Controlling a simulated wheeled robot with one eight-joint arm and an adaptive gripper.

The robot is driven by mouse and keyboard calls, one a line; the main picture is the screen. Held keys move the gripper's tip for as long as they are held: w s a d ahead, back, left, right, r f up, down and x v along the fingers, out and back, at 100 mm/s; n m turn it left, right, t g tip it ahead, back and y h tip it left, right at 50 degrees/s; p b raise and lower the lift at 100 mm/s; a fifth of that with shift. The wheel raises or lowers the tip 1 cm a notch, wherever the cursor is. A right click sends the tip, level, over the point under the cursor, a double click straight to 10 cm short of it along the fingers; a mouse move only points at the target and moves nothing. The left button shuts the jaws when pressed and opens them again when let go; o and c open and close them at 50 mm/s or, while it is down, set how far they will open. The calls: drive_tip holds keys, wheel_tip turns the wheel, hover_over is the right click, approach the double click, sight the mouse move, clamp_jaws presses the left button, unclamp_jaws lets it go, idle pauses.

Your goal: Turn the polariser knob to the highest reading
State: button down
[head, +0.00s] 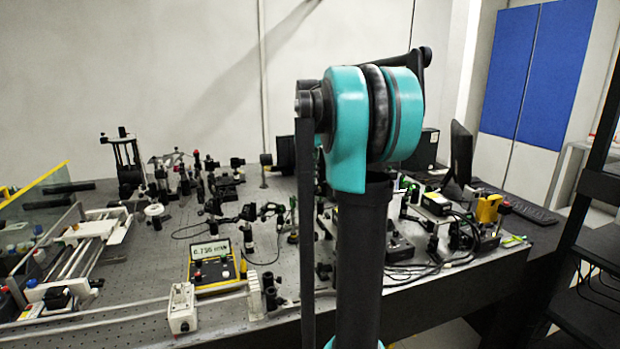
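A yellow meter (229,288) with a lit greenish display (210,251) stands near the front of the optical bench, left of my arm. Its digits look like 0.736, but they are small and I cannot be sure. Red and dark controls show on its sloped face. Several small black optic mounts (197,176) stand on the bench behind it. I cannot tell which part is the polariser knob; it may be among these mounts or hidden behind my arm. My gripper is not in view. My teal and black arm fills the middle of the picture.
A white box (182,308) stands at the bench's front edge. A rail assembly (75,250) and a yellow-edged clear panel (38,186) are at the left. Cables and black boxes crowd the right, with a monitor (461,152) behind. A black rack (597,190) stands at far right.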

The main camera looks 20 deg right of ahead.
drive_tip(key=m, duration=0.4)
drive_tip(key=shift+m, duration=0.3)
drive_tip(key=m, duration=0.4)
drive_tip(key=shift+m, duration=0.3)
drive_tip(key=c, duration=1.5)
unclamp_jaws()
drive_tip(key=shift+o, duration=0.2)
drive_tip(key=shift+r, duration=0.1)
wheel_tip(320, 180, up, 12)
